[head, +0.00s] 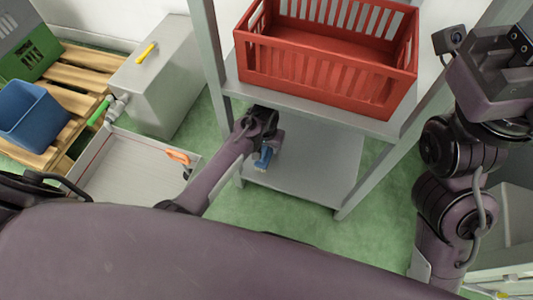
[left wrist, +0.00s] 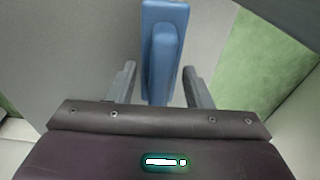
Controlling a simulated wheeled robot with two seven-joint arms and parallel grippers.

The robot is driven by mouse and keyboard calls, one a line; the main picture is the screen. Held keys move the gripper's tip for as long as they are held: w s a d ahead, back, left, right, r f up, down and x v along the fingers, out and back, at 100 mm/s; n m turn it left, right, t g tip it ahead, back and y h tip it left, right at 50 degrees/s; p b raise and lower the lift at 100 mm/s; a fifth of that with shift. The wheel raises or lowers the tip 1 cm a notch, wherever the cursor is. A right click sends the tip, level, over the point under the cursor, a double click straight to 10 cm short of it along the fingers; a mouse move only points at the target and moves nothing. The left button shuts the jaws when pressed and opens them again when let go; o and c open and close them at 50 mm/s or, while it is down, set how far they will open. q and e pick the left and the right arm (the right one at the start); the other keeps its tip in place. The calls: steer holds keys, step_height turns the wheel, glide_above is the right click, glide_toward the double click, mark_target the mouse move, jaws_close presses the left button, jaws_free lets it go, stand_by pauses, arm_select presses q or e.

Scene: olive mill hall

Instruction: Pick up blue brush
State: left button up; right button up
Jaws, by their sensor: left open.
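The blue brush (head: 263,159) is at the lower grey shelf board (head: 310,178), below the red crate. My left arm reaches in to it, and my left gripper (head: 268,142) is at the brush and partly covers it in the head view. In the left wrist view the brush (left wrist: 163,50) has a long flat body with a raised block along it. Its near end lies between the two open fingers of my left gripper (left wrist: 160,88), with a gap on each side. Whether the fingers touch it below is hidden. My right arm is raised at the right; its fingertips do not show.
A red crate (head: 318,67) stands on the upper shelf, just above my left gripper. Grey shelf posts (head: 210,50) stand at the sides. At the left are a grey box (head: 158,90), a shallow tray (head: 135,165), a blue bin (head: 30,118) and a pallet (head: 85,72).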

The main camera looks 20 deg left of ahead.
arm_select(q)
jaws_close()
steer(key=shift+r, duration=0.1)
stand_by(0.5)
